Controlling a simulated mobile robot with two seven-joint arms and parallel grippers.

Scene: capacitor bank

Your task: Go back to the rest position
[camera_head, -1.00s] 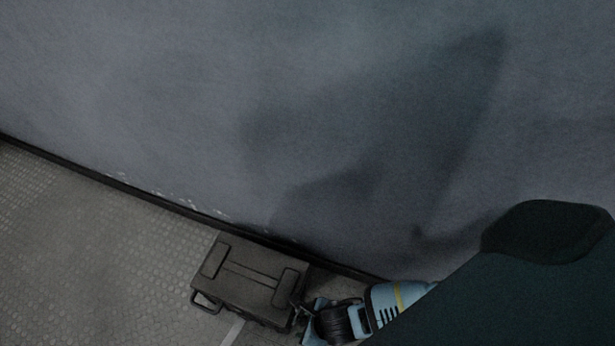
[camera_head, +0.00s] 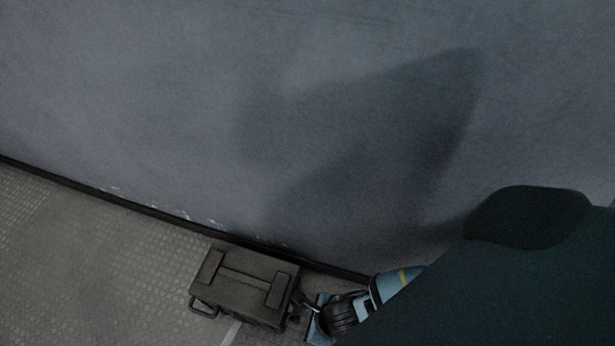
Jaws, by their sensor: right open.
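My left gripper is not in view.
A dark case (camera_head: 243,284) with handles lies on the textured floor (camera_head: 90,255) by the wall (camera_head: 180,100). Floor at the left is clear.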

